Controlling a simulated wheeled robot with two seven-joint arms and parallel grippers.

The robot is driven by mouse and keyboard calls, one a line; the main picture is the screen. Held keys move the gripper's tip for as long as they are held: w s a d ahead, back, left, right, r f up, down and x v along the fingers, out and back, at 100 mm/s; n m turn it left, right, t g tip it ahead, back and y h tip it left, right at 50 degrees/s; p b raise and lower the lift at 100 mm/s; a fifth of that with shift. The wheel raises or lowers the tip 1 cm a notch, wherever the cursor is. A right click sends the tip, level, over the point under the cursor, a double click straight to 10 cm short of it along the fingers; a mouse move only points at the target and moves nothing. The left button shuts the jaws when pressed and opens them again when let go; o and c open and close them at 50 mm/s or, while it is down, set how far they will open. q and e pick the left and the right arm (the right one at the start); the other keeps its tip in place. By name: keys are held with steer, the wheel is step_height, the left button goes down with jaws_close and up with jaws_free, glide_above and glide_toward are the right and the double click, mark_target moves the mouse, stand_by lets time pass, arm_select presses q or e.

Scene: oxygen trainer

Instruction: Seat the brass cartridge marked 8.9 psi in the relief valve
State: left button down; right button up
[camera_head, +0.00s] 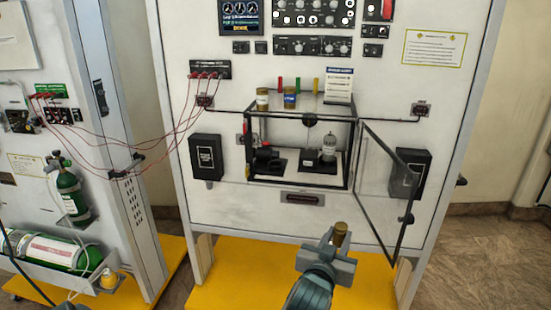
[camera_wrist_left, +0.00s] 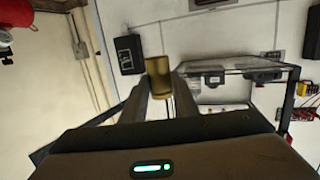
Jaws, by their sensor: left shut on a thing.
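My left gripper (camera_head: 335,252) is shut on a brass cartridge (camera_head: 340,234), in front of the panel at lower centre right. The cartridge stands up from the jaws; its marking cannot be read. In the left wrist view the cartridge (camera_wrist_left: 157,72) sits between the two fingertips, apart from anything else. Inside the case are a black fitting (camera_head: 265,160) and a clear-domed device (camera_head: 328,148); I cannot tell which is the relief valve. My right gripper is out of view.
The black-framed case (camera_head: 352,165) has its clear door (camera_head: 378,190) swung open to the right, towards me. A printed card (camera_head: 339,87) stands on its top. Black boxes (camera_head: 207,158) flank it. Red leads (camera_head: 185,125) hang left.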

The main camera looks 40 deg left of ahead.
arm_select(q)
steer(key=w+a+r+n+g+y+p, duration=0.2)
steer(key=w+a+r+p, duration=0.3)
steer(key=a+r, duration=0.4)
steer(key=w+a+r+n+g+y+p, duration=0.2)
steer(key=w+a+r+n+y+p, duration=0.2)
steer(key=a+r, duration=0.4)
step_height(320, 180, up, 3)
steer(key=shift+w+a+r+g+y+p, duration=0.1)
steer(key=shift+w+a+g+y+p, duration=0.3)
steer(key=shift+w+y+p, duration=0.55)
steer(key=shift+w+h+b, duration=0.2)
steer(key=shift+h+b, duration=0.05)
steer(key=shift+b, duration=0.1)
